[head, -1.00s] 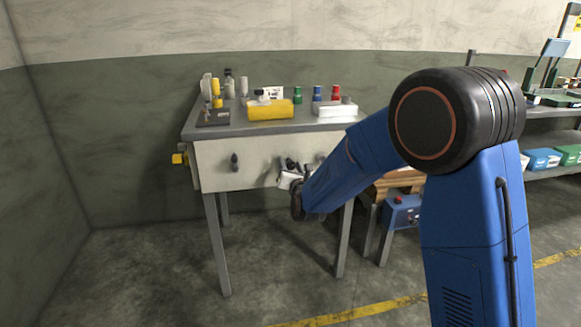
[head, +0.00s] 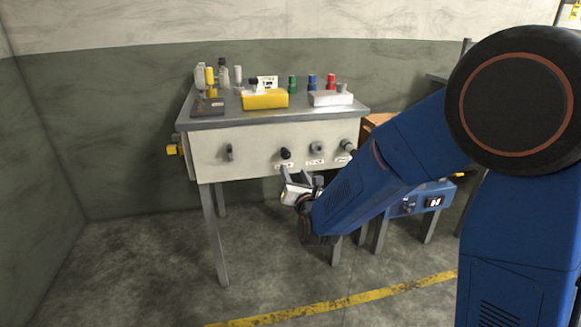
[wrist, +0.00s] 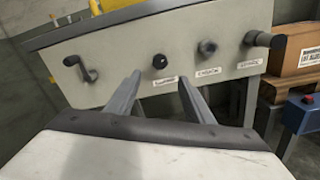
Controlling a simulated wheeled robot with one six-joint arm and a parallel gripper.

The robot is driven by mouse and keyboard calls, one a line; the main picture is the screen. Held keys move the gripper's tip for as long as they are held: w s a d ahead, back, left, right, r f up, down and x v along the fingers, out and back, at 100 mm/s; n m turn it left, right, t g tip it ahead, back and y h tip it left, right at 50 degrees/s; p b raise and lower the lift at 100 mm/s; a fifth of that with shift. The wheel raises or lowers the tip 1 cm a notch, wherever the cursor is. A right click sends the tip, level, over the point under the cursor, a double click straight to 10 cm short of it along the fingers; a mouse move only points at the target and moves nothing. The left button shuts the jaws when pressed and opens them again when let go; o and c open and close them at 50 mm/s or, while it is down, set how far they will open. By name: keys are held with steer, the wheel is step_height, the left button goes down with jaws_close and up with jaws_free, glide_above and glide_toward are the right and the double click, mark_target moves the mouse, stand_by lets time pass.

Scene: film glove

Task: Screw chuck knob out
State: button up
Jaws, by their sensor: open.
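A pale panel on the front of a workbench carries a row of controls. A dark handle (wrist: 257,39) is further right. White labels sit below these three, but I cannot read which one says chuck. My gripper (head: 297,178) is open and empty, in front of and a little below the black knob. In the wrist view its fingers (wrist: 160,78) point towards the panel.
A crank-like handle (wrist: 80,68) is at the panel's left, and a yellow fitting (head: 173,150) sticks out of the bench's left side. Bottles, a yellow box (head: 265,99) and a white box (head: 331,98) stand on the bench top. A blue box (wrist: 301,112) stands at right.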

mark_target(287, 156)
steer(key=shift+v, duration=2.05)
steer(key=w+a+m, duration=0.1)
steer(key=w+m, duration=0.4)
steer(key=m, duration=0.5)
steer(key=w+a+m, duration=0.2)
steer(key=w+m, duration=0.3)
steer(key=m, duration=0.5)
steer(key=w+a+m, duration=0.1)
steer(key=w+m, duration=0.4)
steer(key=m, duration=0.6)
steer(key=shift+w+a, duration=0.25)
steer(key=shift+w, duration=0.15)
steer(key=shift+r, duration=0.1)
steer(key=c, duration=1.1)
